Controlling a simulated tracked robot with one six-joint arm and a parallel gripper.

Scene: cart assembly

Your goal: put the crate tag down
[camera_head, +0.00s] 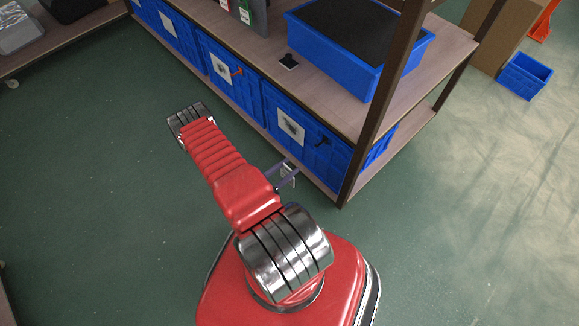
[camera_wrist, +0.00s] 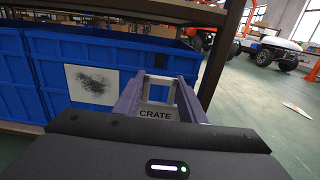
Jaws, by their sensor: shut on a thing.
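The crate tag (camera_wrist: 156,114) is a small grey plate with the dark word CRATE on it. It sits between the two purple-grey fingers of my gripper (camera_wrist: 160,82), which are shut on it. In the head view my gripper (camera_head: 284,170) shows small, beside the front of the lower-shelf blue crates, partly behind my red arm. The tag is held in the air in front of a blue crate (camera_wrist: 130,56) with a white, dark-smudged label (camera_wrist: 91,82). I cannot tell the exact gap to the crate.
Blue crates (camera_head: 270,92) line the lower shelf. Above them, the wooden shelf (camera_head: 318,100) bears a blue bin (camera_head: 335,57) with dark contents and a small black item (camera_head: 288,61). A brown rack post (camera_head: 384,90) stands right of my gripper. Green floor is open at left.

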